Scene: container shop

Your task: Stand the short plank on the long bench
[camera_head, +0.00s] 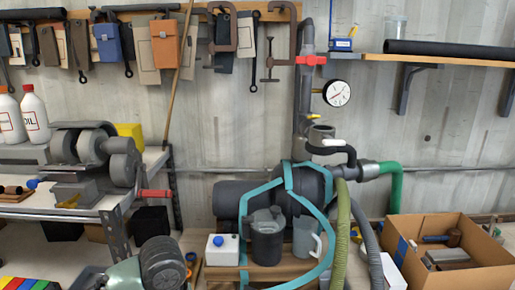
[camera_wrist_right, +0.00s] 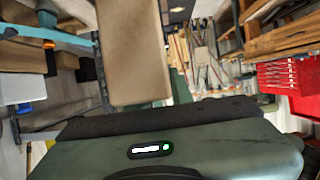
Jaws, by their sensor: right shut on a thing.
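My right gripper (camera_wrist_right: 150,118) shows in the right wrist view as a dark green body with a black front edge. It is shut on a flat brown board (camera_wrist_right: 133,52), which looks like the short plank and reaches up past the top edge of that view. In the head view a metal-legged workbench (camera_head: 75,211) stands at the left and a low wooden bench (camera_head: 207,273) at the bottom middle. I cannot tell whether either is the long bench.
The workbench carries a grinder (camera_head: 92,150) and white oil bottles (camera_head: 34,115). Pots and a white box (camera_head: 222,250) crowd the low bench. Hoses and pipes rise beside an open cardboard box (camera_head: 490,250). Red drawers (camera_wrist_right: 287,85) show at the right of the wrist view.

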